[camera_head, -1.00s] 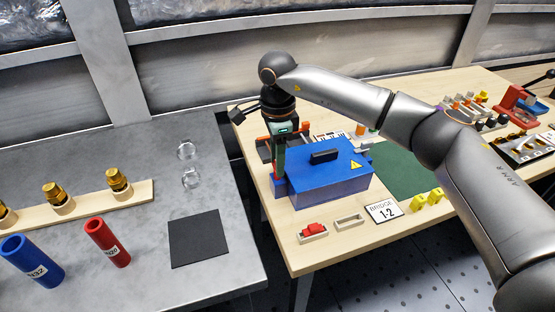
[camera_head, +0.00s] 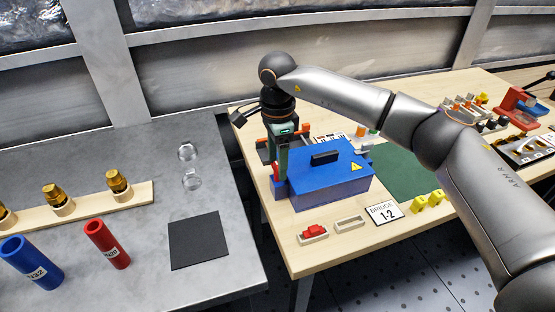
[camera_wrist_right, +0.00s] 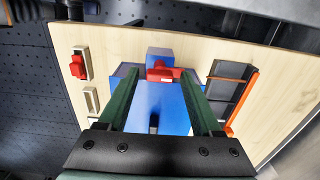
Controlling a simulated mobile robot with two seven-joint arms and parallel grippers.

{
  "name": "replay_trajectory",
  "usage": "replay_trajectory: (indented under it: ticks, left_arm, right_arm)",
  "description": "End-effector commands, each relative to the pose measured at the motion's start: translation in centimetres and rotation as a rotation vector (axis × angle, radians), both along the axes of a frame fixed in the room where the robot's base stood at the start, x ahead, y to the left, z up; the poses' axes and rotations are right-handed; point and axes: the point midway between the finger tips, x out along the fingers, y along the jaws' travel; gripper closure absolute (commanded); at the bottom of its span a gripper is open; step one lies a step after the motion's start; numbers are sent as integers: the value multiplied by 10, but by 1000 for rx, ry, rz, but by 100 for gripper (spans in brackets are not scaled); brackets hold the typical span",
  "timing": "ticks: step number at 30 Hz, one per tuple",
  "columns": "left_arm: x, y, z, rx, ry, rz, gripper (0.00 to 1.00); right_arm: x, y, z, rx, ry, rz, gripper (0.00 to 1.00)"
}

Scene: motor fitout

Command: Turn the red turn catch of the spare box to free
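The spare box is a blue box with a black handle; its lid (camera_head: 335,170) shows in the head view, with a yellow warning sign on top. The red turn catch (camera_head: 277,172) sits at its left end, partly hidden by my right gripper. My right gripper (camera_head: 281,172) points down there. In the right wrist view its two green fingers (camera_wrist_right: 160,78) are apart, and the red catch (camera_wrist_right: 163,74) lies between or just beyond their tips, with gaps at the sides. Whether the fingers touch the catch cannot be told. My left gripper is not in view.
A tray (camera_wrist_right: 232,90) with an orange edge lies close beside the box. In front are a red part in a holder (camera_head: 313,232), an empty holder (camera_head: 349,222) and a "BRIDGE 1-2" sign (camera_head: 384,211). A green mat (camera_head: 400,172) lies right of the box.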

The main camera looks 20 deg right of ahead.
Motion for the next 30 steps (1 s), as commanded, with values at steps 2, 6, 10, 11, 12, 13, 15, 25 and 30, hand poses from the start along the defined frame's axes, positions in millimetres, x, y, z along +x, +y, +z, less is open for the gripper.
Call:
replay_trajectory:
  ticks: [2, 6, 10, 11, 12, 13, 15, 25, 30]
  left_arm:
    - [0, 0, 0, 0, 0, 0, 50]
    - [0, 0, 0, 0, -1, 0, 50]
    - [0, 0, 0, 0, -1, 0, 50]
    - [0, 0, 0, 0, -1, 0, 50]
    - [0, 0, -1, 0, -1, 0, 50]
    - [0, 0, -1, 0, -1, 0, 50]
    - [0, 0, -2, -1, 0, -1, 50]
    - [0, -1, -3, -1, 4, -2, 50]
    - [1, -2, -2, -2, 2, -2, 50]
  right_arm:
    - [0, 0, -1, -1, 1, 0, 28]
    - [0, 0, -1, -1, 2, -1, 28]
    - [0, 0, 2, -1, 1, -2, 28]
    - [0, 0, 4, -1, 0, -2, 28]
    - [0, 0, 8, -1, -1, -2, 28]
    - [0, 0, 12, -1, -1, -2, 28]
    - [0, 0, 24, 0, -2, -1, 28]
    - [0, 0, 95, -1, -1, -1, 28]
    - [0, 0, 117, -1, -1, -2, 28]
